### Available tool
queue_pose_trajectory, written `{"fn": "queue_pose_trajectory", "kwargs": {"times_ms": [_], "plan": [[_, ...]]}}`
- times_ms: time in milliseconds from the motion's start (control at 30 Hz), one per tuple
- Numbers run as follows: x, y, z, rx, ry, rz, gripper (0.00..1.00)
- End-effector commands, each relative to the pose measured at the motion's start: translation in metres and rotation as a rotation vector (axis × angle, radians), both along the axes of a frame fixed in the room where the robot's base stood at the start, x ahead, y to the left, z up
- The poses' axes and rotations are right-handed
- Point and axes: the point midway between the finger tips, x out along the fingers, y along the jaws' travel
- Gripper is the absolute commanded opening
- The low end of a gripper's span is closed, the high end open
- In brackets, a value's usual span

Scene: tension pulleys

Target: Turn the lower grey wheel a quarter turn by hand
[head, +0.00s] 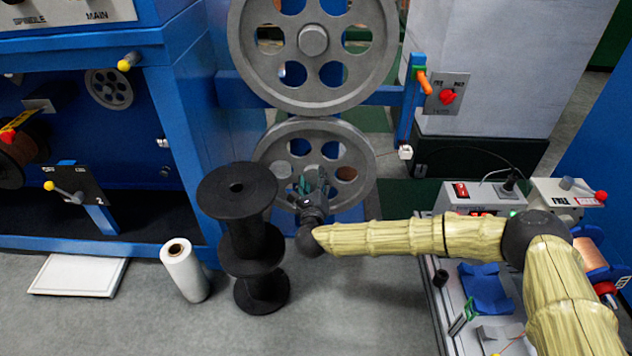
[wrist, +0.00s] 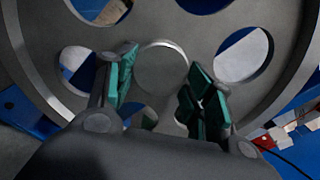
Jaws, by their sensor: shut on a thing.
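The lower grey wheel (head: 362,152) is upright below a larger grey wheel and has round holes around its hub. My gripper (head: 312,188) is at its face, low and near the middle, and hides part of the hub area. In the wrist view the wheel (wrist: 185,24) fills the background. The green-padded fingers of my gripper (wrist: 163,66) stand on either side of its round hub (wrist: 160,72), shut on it. The exact contact of the pads is hard to see.
The upper grey wheel (head: 240,45) is just above. A black spool stack (head: 237,190) stands close left of my gripper, with a white roll (head: 184,270) beside it. A cart (head: 455,300) with control boxes is at right. An orange-handled lever (head: 424,82) is upper right.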

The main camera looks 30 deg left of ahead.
Motion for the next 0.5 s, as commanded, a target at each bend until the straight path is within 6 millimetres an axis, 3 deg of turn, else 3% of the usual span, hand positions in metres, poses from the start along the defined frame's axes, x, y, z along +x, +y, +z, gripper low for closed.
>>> {"fn": "queue_pose_trajectory", "kwargs": {"times_ms": [67, 100, 200, 500], "plan": [[0.0075, -0.0019, 0.0053, 0.002, -0.008, -0.009, 0.1], [0.0076, -0.002, 0.0053, 0.002, -0.008, -0.009, 0.54], [0.0074, -0.0019, 0.0054, 0.002, -0.008, -0.009, 0.73], [0.0035, -0.0001, 0.0025, 0.0, -0.005, -0.005, 0.74]]}}
